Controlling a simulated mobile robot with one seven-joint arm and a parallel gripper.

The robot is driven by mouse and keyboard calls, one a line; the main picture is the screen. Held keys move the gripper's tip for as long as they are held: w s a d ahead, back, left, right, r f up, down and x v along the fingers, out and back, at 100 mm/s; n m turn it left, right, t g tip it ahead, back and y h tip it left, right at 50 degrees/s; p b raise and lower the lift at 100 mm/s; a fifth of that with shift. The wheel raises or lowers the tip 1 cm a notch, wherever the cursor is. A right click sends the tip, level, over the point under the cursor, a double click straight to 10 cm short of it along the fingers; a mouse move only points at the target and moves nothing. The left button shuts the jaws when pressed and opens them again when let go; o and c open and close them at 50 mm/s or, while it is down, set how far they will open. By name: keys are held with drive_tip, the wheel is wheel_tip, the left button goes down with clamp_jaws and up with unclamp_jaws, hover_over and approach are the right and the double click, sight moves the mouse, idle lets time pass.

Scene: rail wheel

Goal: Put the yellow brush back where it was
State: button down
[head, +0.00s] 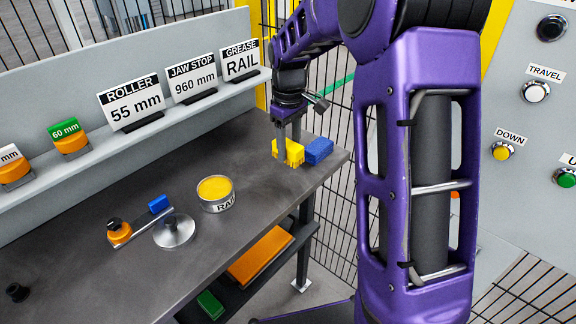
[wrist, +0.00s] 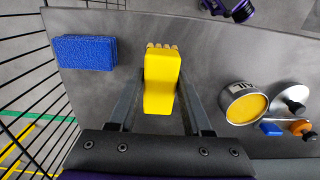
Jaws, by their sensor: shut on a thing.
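The yellow brush (head: 293,152) is at the right end of the grey workbench in the head view, beside a blue sponge-like block. It also shows in the wrist view (wrist: 162,80), with pale bristles at its far end. My gripper (head: 288,145) points down at the brush, and its fingers stand on either side of it. In the wrist view my gripper (wrist: 158,92) is shut on the brush. I cannot tell whether the brush touches the bench top.
The blue block (head: 319,150) lies close right of the brush, near the bench (head: 185,265) edge. A tin of yellow grease (head: 215,193), a metal disc (head: 174,231) and an orange-black tool (head: 118,232) stand further left. A shelf with signs (head: 130,103) runs along the back.

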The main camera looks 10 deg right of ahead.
sight(288, 143)
wheel_tip(288, 143, down, 6)
drive_tip(key=shift+r, duration=0.15)
drive_tip(key=shift+b, duration=0.3)
drive_tip(key=shift+c, duration=1.7)
unclamp_jaws()
wheel_tip(288, 143, up, 12)
drive_tip(key=shift+r+p, duration=0.1)
drive_tip(key=shift+p, duration=0.55)
drive_tip(key=shift+w, duration=0.1)
